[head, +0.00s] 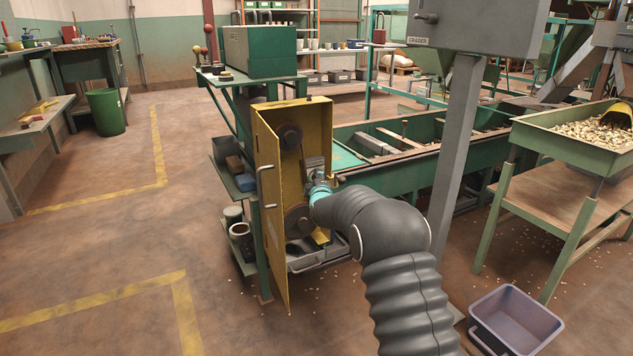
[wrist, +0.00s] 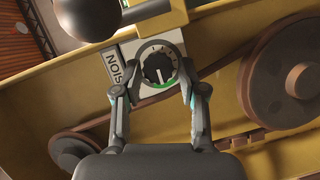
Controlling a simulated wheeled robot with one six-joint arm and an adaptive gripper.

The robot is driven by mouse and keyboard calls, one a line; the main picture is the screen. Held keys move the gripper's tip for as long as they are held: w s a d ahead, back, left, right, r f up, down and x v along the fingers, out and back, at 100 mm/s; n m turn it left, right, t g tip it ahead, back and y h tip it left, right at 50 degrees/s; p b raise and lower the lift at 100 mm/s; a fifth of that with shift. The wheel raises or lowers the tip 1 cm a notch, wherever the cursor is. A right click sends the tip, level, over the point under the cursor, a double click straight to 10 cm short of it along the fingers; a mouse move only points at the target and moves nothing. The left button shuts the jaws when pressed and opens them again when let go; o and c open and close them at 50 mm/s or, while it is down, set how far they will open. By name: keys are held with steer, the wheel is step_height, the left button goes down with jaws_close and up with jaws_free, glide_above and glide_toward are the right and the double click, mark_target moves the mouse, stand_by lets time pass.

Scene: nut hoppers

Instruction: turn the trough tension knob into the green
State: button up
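The tension knob (wrist: 158,67) is a small dark knob with a pale pointer mark, set in a round dial on a light plate marked with letters ending "SION". A green band (wrist: 152,84) runs along the lower edge of the dial. The pointer appears to face down toward the green; its exact reading is too small to tell. My gripper (wrist: 156,78) has its fingers spread on either side of the dial, with visible gaps to the knob. In the head view my gripper (head: 319,188) reaches into the open yellow cabinet (head: 271,200); the knob is hidden there.
A belt (wrist: 95,127) runs between pulleys; the large pulley (wrist: 291,82) is right of my gripper. A dark round ball (wrist: 88,18) shows at upper left. The cabinet door stands open, left of my arm. A grey post (head: 456,150) stands to its right.

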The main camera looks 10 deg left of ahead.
steer(key=v, duration=1.2)
stand_by(0.5)
